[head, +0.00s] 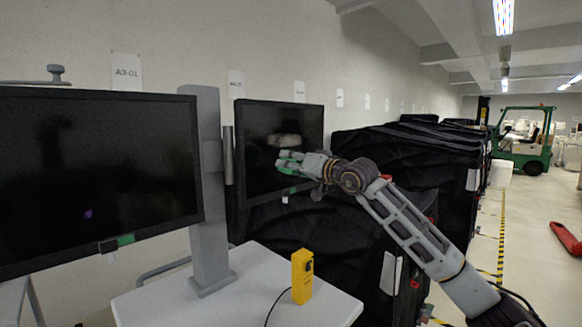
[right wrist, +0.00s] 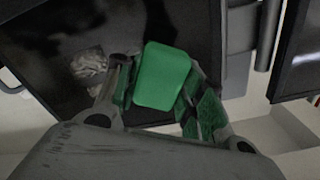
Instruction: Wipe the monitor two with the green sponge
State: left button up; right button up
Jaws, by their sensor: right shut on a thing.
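Two dark monitors show in the head view: a near one (head: 90,180) at the left and a farther one (head: 255,165) right of the grey post. No number is readable on either. A pale grey smudge (head: 284,140) marks the farther screen, and it also shows in the right wrist view (right wrist: 90,65). My right gripper (head: 289,162) is in front of the farther screen, just below the smudge. It is shut on the green sponge (right wrist: 162,75), which sits between its fingers. Whether the sponge touches the screen I cannot tell. My left gripper is not in view.
A grey post (head: 209,200) stands on a white table (head: 240,290) with a yellow device (head: 302,277) and its cable. Black covered carts (head: 400,150) fill the space behind my right arm. A green forklift (head: 525,140) is far back on the right, where the floor is open.

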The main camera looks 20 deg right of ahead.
jog(key=shift+n, duration=0.4)
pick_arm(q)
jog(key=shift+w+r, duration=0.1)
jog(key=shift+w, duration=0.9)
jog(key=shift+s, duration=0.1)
